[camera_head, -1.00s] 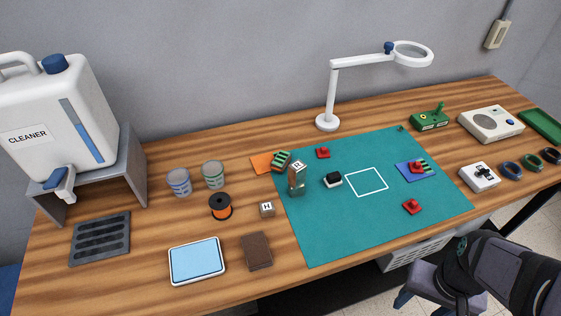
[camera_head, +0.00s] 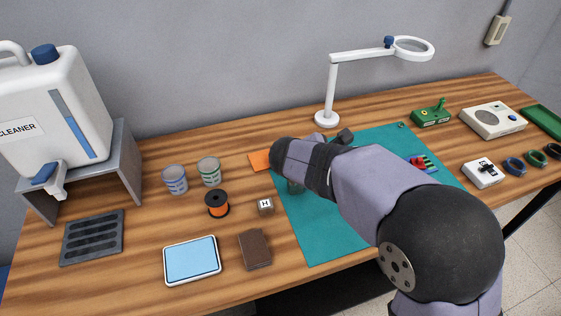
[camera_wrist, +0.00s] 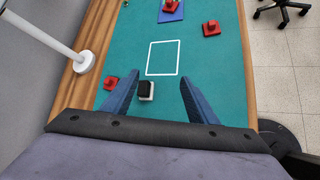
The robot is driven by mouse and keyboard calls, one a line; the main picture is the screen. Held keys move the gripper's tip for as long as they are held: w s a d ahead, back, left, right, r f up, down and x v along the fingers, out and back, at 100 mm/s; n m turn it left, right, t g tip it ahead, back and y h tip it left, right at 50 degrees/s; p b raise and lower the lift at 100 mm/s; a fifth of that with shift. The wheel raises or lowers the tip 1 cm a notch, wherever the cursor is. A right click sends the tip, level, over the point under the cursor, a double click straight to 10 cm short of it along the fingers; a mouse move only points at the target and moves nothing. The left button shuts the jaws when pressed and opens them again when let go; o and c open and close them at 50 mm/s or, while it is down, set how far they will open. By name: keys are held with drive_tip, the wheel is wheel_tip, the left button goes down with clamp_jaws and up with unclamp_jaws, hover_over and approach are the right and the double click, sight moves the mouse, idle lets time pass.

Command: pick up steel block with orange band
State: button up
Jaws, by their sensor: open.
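A small block with an H on its top (camera_head: 265,206) stands on the bare wood left of the teal mat; I cannot make out an orange band on it. A taller H-topped piece stood at the mat's left edge in the earlier head view. My arm now covers it, except perhaps a small dark greenish part (camera_head: 295,187) below the arm. My gripper (camera_wrist: 159,78) is open in the wrist view, with nothing held between its blue fingers. A white block with a black top (camera_wrist: 146,91) shows near the left finger; whether they touch is unclear.
The teal mat (camera_head: 321,235) bears a white square outline (camera_wrist: 163,58) and red pieces (camera_wrist: 211,28). A white lamp (camera_head: 333,95) rises behind.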

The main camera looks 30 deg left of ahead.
sight(259, 160)
drive_tip(key=s+a+r+n+t+y+b, duration=0.15)
drive_tip(key=a+n, duration=0.25)
drive_tip(key=a, duration=0.6)
drive_tip(key=s+a+r+n+t+y+b, duration=0.1)
drive_tip(key=s+a+n+t+y, duration=0.3)
drive_tip(key=a, duration=0.6)
drive_tip(key=w+f+n+b, duration=0.1)
drive_tip(key=f, duration=0.2)
drive_tip(key=w+f+h+b, duration=0.1)
drive_tip(key=f+b, duration=0.1)
drive_tip(key=f, duration=0.1)
drive_tip(key=w+a+f+n+h+b, duration=0.1)
drive_tip(key=f, duration=0.1)
drive_tip(key=shift+f+n+g, duration=0.3)
drive_tip(key=shift+f+g, duration=0.05)
drive_tip(key=shift+f, duration=0.05)
drive_tip(key=shift+w+f+b, duration=0.15)
drive_tip(key=shift+f+b, duration=0.25)
drive_tip(key=shift+p+x, duration=1.05)
drive_tip(key=shift+x, duration=2.6)
drive_tip(key=shift+d+f, duration=0.1)
drive_tip(key=shift+d, duration=0.1)
drive_tip(key=shift+c, duration=0.7)
clamp_jaws()
